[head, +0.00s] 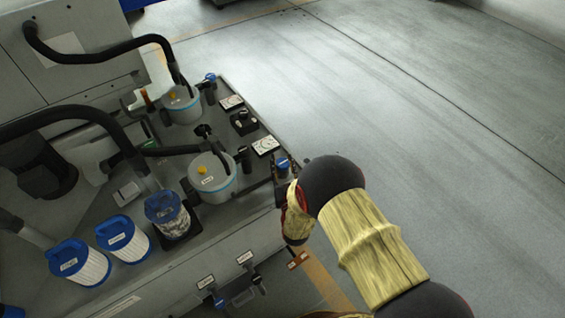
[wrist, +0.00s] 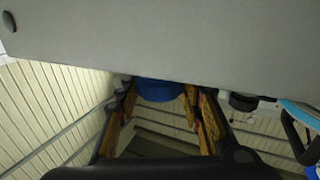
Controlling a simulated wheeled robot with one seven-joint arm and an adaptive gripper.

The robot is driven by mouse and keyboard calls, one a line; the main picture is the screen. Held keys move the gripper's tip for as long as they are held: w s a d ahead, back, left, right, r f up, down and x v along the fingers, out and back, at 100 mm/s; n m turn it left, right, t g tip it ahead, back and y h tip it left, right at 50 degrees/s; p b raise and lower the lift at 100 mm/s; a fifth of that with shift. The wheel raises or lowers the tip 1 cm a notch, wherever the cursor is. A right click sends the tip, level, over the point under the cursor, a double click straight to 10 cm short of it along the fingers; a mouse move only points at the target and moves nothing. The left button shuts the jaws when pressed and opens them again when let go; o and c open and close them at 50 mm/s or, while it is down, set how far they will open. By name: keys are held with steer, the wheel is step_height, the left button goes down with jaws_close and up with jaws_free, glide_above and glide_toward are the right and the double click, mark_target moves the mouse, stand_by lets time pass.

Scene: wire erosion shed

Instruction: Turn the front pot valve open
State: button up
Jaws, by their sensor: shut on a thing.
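The front pot (head: 212,178) is a pale lidded canister with a yellow knob and a blue band, near the right edge of the machine deck. The front pot valve (head: 282,163) shows its blue handle to the right of the pot. My gripper (wrist: 160,100) is at this valve, at the end of my arm in its yellow sleeve. In the wrist view, the blue handle (wrist: 160,89) sits between my two fingers, and my gripper is shut on it. The valve body and the handle's exact angle are mostly hidden.
The rear pot (head: 181,106) stands behind, with another blue-handled valve (head: 210,77). Black hoses (head: 90,52) arch over the deck. Several blue-capped filters (head: 122,238) stand at the front left. A blue handle (head: 220,303) shows low on the front. Open floor (head: 430,130) lies to the right.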

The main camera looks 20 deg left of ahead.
steer(key=shift+d, duration=0.1)
steer(key=n+g+y, duration=0.2)
steer(key=n+y, duration=0.1)
steer(key=y, duration=0.1)
steer(key=shift+w+d, duration=0.1)
steer(key=n+g+y, duration=0.2)
steer(key=g, duration=0.1)
steer(key=n+g+y, duration=0.3)
steer(key=g, duration=0.1)
steer(key=n+g, duration=0.1)
steer(key=g, duration=0.1)
steer(key=n+g+y, duration=0.1)
steer(key=n+g, duration=0.3)
steer(key=g, duration=0.1)
steer(key=shift+a+y, duration=0.25)
steer(key=shift+y, duration=0.05)
steer(key=shift+s+n+g+h, duration=0.15)
steer(key=shift+n+g+h, duration=0.2)
steer(key=shift+n+g, duration=1.15)
steer(key=shift+s+n+g+h, duration=0.15)
steer(key=shift+n+g+h, duration=0.45)
steer(key=shift+g, duration=1.5)
steer(key=shift+n+y, duration=0.25)
steer(key=shift+n, duration=0.05)
steer(key=o, duration=1.2)
